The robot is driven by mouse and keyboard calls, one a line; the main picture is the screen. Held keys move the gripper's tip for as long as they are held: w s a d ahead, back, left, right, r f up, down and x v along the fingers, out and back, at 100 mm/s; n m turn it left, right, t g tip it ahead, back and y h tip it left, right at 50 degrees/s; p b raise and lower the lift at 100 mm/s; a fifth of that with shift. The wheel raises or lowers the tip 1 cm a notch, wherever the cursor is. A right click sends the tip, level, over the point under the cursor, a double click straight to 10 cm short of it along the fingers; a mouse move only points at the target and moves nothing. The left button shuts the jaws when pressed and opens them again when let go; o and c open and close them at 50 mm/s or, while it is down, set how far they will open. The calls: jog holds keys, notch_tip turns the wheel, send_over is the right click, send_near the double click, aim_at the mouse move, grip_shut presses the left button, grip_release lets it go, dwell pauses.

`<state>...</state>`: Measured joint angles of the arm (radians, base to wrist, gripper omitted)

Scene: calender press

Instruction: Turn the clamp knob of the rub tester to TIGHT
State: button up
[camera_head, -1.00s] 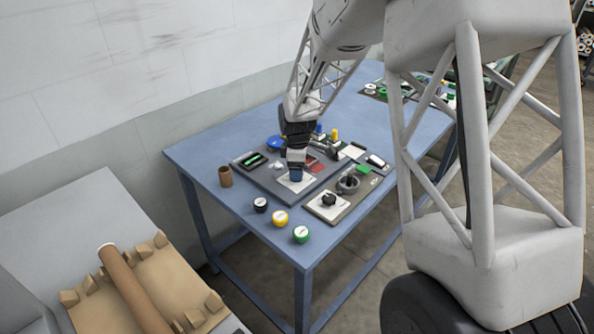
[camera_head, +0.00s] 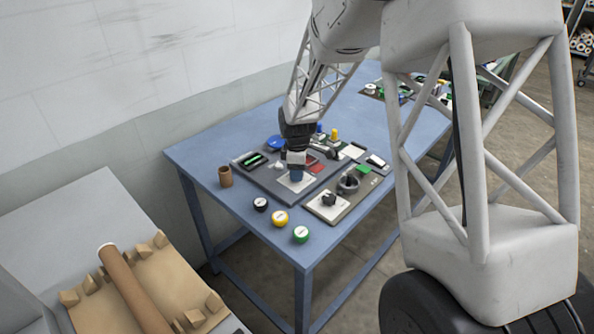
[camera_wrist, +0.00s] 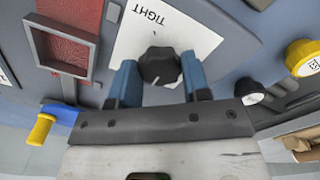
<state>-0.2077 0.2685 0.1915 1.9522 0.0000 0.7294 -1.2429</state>
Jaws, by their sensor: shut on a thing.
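The black clamp knob (camera_wrist: 160,66) stands on a white plate (camera_wrist: 196,40) in the wrist view. The word TIGHT is printed on the plate above and left of the knob.
A second black knob (camera_head: 329,199) sits on another white plate at the table's front right. Black, yellow (camera_head: 280,218) and green (camera_head: 301,234) round caps and a brown cup (camera_head: 225,176) stand nearby. The wrist view shows a red pad (camera_wrist: 70,50) in a grey frame left of the knob.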

jog(key=m, duration=1)
jog(key=shift+m, duration=0.4)
jog(key=m, duration=0.7)
jog(key=shift+a, duration=0.1)
jog(key=m, duration=0.3)
jog(key=shift+m, duration=0.4)
jog(key=m, duration=0.6)
